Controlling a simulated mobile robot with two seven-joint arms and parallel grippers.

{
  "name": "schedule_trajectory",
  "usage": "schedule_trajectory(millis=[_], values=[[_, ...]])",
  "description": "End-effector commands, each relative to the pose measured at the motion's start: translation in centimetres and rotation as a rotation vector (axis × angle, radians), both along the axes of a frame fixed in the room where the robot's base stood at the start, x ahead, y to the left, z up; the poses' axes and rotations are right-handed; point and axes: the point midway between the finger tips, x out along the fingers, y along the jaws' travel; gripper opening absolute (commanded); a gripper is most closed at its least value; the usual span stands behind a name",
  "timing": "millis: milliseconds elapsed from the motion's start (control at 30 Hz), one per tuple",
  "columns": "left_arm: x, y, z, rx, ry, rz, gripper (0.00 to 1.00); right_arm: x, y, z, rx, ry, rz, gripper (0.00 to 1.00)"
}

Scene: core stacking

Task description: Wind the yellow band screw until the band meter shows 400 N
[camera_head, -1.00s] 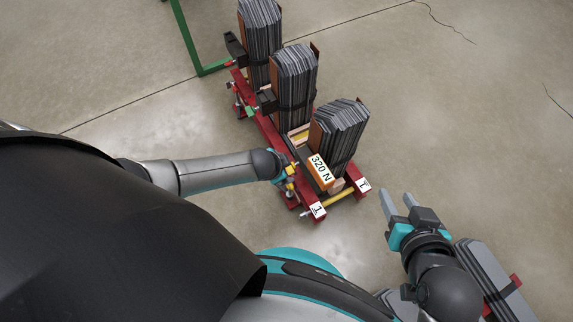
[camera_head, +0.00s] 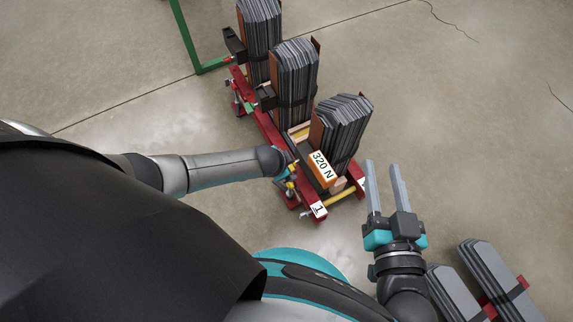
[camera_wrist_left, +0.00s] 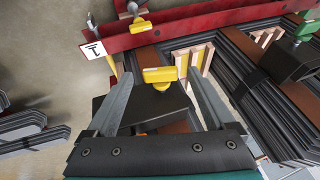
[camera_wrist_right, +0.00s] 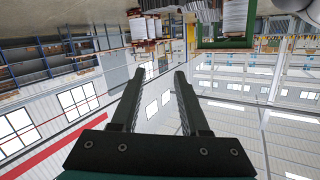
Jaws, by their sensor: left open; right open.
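The band meter (camera_head: 322,168) is an orange box with a white face reading 320 N, beside the nearest stack. In the left wrist view, a yellow screw handle (camera_wrist_left: 160,75) sits above a black block (camera_wrist_left: 156,104), between the fingers of my left gripper (camera_wrist_left: 160,84). The fingers are open, with gaps on both sides of the handle. In the head view my left gripper is mostly hidden at its arm's end, by the red frame (camera_head: 264,124). My right gripper (camera_head: 383,166) is open and empty, right of the frame's near end.
Three stacks of dark sheets, the nearest (camera_head: 344,122) strapped, stand on the red frame. More sheet stacks (camera_head: 455,292) lie at the lower right. A green frame (camera_head: 190,45) stands at the back left.

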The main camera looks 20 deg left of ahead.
Motion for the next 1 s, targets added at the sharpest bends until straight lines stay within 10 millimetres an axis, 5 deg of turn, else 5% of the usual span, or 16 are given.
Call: schedule_trajectory(millis=[567, 1000], values=[[0.27, -0.05, -0.42, 0.0, -0.001, -0.001, 0.88, -0.41, 0.38, 0.58, 0.043, -0.064, -0.004, 0.45], [0.25, -0.04, -0.43, -0.001, -0.001, 0.0, 0.39, -0.42, 0.39, 0.57, 0.044, -0.063, -0.004, 0.45]])
